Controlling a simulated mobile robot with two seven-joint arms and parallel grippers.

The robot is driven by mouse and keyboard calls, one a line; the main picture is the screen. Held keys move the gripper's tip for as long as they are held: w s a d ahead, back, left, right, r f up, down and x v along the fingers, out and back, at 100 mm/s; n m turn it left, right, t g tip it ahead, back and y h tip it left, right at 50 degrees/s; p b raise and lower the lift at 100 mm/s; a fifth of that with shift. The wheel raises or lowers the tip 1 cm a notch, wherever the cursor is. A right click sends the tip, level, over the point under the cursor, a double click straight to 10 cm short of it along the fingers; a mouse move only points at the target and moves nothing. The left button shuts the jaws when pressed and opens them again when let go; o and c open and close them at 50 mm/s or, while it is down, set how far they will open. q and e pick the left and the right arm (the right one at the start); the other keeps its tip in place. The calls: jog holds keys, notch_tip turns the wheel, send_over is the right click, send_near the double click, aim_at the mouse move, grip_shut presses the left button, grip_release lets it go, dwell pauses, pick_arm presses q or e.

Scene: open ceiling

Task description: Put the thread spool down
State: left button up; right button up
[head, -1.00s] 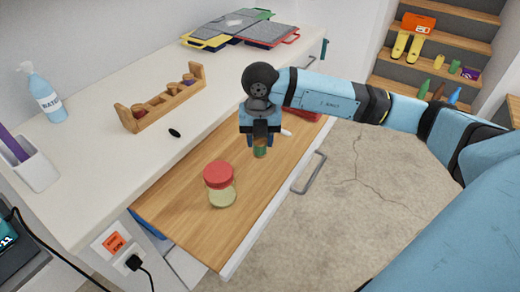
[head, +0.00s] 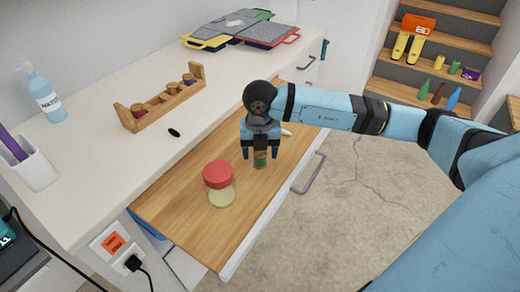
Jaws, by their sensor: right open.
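The thread spool (head: 260,160), small with green and brown parts, stands upright on the wooden bottom of the pulled-out drawer (head: 180,215) in the head view. My right gripper (head: 260,151) is above the drawer, pointing down, with its fingers apart on either side of the spool. The spool's upper part is partly hidden by the gripper. Whether a finger still touches it I cannot tell. My left gripper is not in view.
A red-lidded jar (head: 219,184) stands in the drawer left of the spool. A small white object (head: 287,132) lies behind. The counter (head: 95,160) holds a wooden rack (head: 162,98). The drawer's front area is clear.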

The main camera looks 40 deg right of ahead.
jog(key=shift+r, duration=0.35)
notch_tip(320, 180, up, 12)
jog(key=p, duration=0.1)
jog(key=shift+f, duration=0.15)
dwell(0.4)
